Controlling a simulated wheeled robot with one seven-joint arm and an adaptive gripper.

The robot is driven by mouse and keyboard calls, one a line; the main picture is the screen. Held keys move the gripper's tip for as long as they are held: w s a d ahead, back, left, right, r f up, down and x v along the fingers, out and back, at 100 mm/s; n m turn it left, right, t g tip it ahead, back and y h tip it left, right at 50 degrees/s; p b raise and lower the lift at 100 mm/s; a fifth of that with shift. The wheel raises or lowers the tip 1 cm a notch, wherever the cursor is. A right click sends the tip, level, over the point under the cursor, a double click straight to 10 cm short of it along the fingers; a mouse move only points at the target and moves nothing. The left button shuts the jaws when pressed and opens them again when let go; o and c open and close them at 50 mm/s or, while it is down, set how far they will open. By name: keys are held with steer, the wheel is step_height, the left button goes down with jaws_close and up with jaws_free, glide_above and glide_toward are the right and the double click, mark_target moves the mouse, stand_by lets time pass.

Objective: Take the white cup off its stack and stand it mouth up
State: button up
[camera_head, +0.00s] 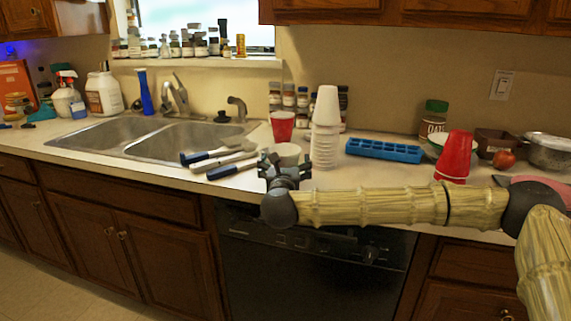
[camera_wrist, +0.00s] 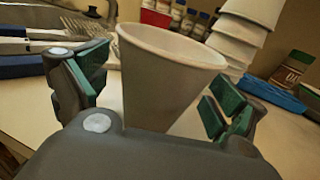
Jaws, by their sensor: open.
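A white cup (camera_wrist: 165,85) is mouth up between the finger pads of my gripper (camera_wrist: 158,88) in the wrist view. The pads are spread, with a gap at the right pad. The cup's base is hidden behind the gripper body. In the head view this cup (camera_head: 289,150) shows just behind my gripper (camera_head: 279,158), at the counter's front part. The stack of white cups (camera_head: 325,140) stands mouth down just right of it. The stack also shows at upper right in the wrist view (camera_wrist: 240,35).
Blue-handled utensils (camera_head: 222,165) lie left of my gripper, by the sink (camera_head: 185,140). A red cup (camera_head: 282,125) stands behind. A blue ice tray (camera_head: 384,150) and upside-down red cups (camera_head: 455,155) are to the right. Small jars (camera_head: 302,98) line the wall.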

steer(key=s, duration=1.1)
steer(key=shift+s+a, duration=0.25)
steer(key=shift+s, duration=0.15)
